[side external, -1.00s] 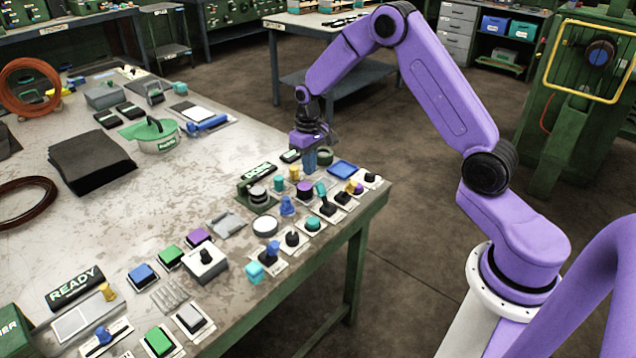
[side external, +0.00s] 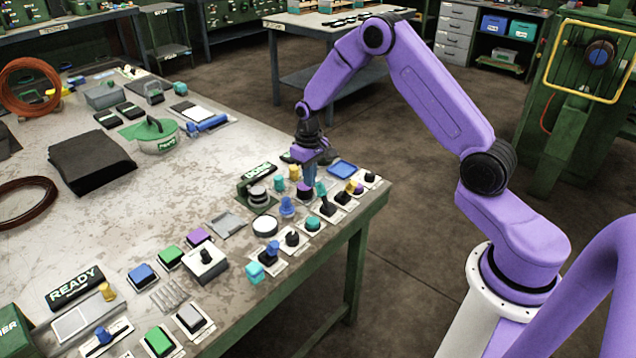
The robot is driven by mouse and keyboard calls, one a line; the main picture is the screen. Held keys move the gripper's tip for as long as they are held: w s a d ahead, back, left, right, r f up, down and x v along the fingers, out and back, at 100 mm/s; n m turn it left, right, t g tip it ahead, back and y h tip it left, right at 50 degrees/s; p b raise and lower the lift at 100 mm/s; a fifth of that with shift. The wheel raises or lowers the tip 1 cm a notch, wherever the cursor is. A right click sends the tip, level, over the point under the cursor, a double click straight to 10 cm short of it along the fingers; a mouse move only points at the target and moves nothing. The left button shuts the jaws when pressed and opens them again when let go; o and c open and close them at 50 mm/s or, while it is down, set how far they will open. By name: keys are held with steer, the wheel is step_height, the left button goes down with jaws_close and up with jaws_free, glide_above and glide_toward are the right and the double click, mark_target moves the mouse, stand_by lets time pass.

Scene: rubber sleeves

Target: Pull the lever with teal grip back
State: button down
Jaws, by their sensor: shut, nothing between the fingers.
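The lever with the teal grip (side external: 321,188) stands near the right end of the control rows on the workbench, on a black base with a pale plate. It leans up and to the left in the picture. My gripper (side external: 310,180) points down just left of and behind the teal grip, very close to it. Its blue fingers are shut with nothing between them. I cannot tell whether they touch the grip. Part of the purple knob (side external: 303,192) beside the lever is close below the fingertips.
A teal round button (side external: 312,223) is in front, and a blue knob (side external: 287,206) is at left. The controls are crowded; the open bench surface lies farther left.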

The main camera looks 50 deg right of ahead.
steer(key=shift+f, duration=0.35)
steer(key=shift+s, duration=0.1)
